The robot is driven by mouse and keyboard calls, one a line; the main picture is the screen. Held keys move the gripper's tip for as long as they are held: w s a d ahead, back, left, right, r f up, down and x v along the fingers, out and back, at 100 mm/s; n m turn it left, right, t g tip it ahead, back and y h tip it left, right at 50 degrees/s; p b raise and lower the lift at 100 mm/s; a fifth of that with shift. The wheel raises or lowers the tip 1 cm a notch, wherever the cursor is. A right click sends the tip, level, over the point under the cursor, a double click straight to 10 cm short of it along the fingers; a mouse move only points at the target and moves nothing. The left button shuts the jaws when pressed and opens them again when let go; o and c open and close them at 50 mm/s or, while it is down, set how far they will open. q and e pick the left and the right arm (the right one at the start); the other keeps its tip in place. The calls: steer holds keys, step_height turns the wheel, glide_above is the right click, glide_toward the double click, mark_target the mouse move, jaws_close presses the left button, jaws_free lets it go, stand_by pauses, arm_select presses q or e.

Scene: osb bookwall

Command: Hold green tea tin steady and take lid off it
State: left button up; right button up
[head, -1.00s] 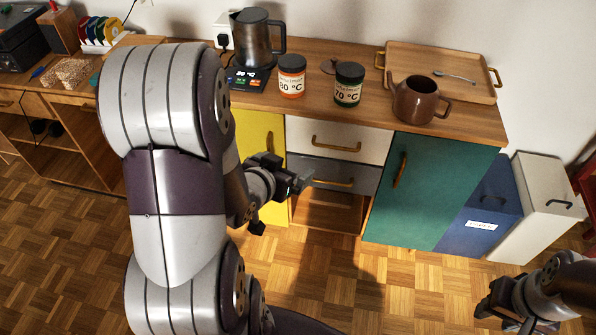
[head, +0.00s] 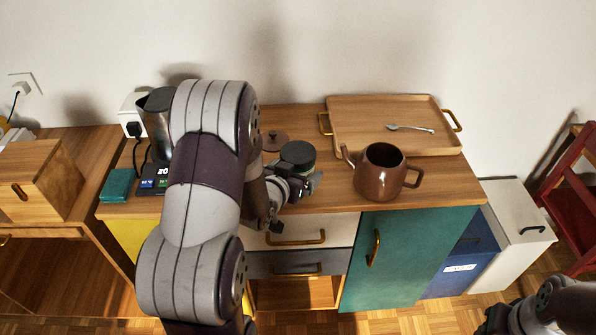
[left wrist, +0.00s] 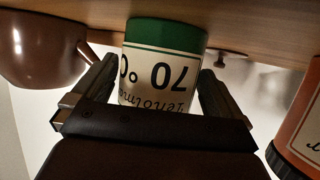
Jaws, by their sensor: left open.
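The green tea tin stands upright on the wooden counter with its black lid (head: 298,152) on. Its label reading 70 °C and green band fill the middle of the left wrist view (left wrist: 165,62), which is upside down. My left gripper (head: 308,184) is open at the tin's front, with one finger on each side of it. I cannot tell whether the fingers touch it. The lid is out of frame in the wrist view. My right gripper (head: 500,318) is at the bottom right, away from the counter and partly cut off; its jaws are unclear.
A brown teapot (head: 380,175) stands close right of the tin; its lid (head: 274,140) lies behind left. A wooden tray (head: 360,118) with a spoon is at the back. An orange tin (left wrist: 302,118) stands beside, hidden by my arm in the head view. A kettle (head: 157,125) is left.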

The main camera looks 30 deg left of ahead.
mark_target(293, 161)
arm_select(q)
steer(key=shift+r, duration=0.1)
steer(key=c, duration=1)
steer(key=r, duration=0.4)
steer(key=shift+s+d+r+p, duration=0.15)
steer(key=shift+s+r+p, duration=0.05)
steer(key=shift+r+p, duration=0.15)
steer(key=s+d+r, duration=0.6)
steer(key=s+d, duration=0.1)
steer(key=s, duration=0.1)
steer(key=shift+s+d+r+p, duration=0.15)
steer(key=shift+d+p, duration=0.25)
steer(key=shift+p, duration=0.05)
